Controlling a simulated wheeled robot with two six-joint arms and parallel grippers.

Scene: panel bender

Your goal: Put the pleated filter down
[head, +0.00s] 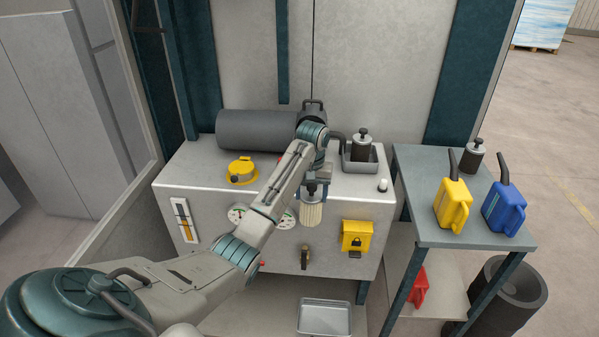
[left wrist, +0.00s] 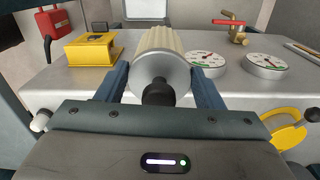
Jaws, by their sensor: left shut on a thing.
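The pleated filter (head: 311,213) has a cream pleated body, a grey metal cap and a dark knob. My left gripper (head: 312,192) is shut on it and holds it in front of the cabinet's front face, pleats downward in the head view. In the left wrist view the filter (left wrist: 158,45) lies between the two blue fingers of the gripper (left wrist: 160,82), cap and knob toward the camera. An empty metal tray (head: 325,317) lies on the low shelf below. My right gripper is not in view.
A dark filter (head: 361,148) stands in a metal tray on the cabinet (head: 345,188). Another dark filter (head: 473,158) stands on the side table (head: 425,175) with yellow (head: 453,204) and blue (head: 504,208) jugs. A yellow lock box (head: 356,237) and gauges project from the cabinet front.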

